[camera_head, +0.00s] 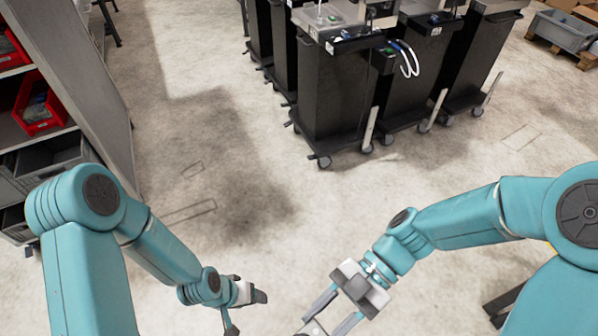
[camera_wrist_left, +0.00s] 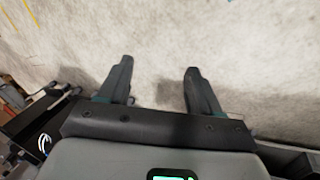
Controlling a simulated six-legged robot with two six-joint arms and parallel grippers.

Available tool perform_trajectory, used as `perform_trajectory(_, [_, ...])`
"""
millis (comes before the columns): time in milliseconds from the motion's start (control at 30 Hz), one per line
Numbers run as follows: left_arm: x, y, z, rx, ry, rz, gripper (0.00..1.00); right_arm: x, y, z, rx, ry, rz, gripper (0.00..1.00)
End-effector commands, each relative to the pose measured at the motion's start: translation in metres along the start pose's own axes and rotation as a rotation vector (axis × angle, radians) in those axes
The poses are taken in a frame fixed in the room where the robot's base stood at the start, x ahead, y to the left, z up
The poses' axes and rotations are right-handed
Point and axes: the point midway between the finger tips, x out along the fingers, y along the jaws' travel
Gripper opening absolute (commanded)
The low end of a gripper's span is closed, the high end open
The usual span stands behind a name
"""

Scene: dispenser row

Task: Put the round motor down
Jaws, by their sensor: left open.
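No round motor can be made out in either view. My left gripper (camera_head: 246,312) is low at the bottom of the head view. In the left wrist view, its two dark fingers (camera_wrist_left: 158,82) stand wide apart with only bare floor beyond them. My right gripper (camera_head: 332,312) is to its right at the bottom edge of the head view. Its fingers point down and left and run towards the picture's edge. A small pale patch shows by their tips, and I cannot tell whether it is something held.
Several black wheeled dispenser carts (camera_head: 338,92) stand in a row at the top middle. A grey shelf (camera_head: 75,60) with red bins (camera_head: 40,108) is at the left. A grey crate (camera_head: 562,32) on a pallet is at the top right. The concrete floor (camera_head: 240,150) between is clear.

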Motion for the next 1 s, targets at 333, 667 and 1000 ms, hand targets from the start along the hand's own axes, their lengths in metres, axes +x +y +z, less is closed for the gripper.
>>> perform_trajectory(333, [0.004,0.002,-0.001,0.022,0.010,0.002,0.64,0.001,0.000,0.002,0.001,0.001,0.002,0.00])
perform_trajectory(667, [0.001,0.001,0.002,0.014,0.005,0.001,0.64,0.002,-0.002,-0.001,0.001,0.002,0.002,0.00])
perform_trajectory(1000, [-0.015,-0.006,0.017,-0.061,-0.040,-0.004,0.64,0.004,-0.008,-0.012,0.000,0.001,-0.002,0.00])
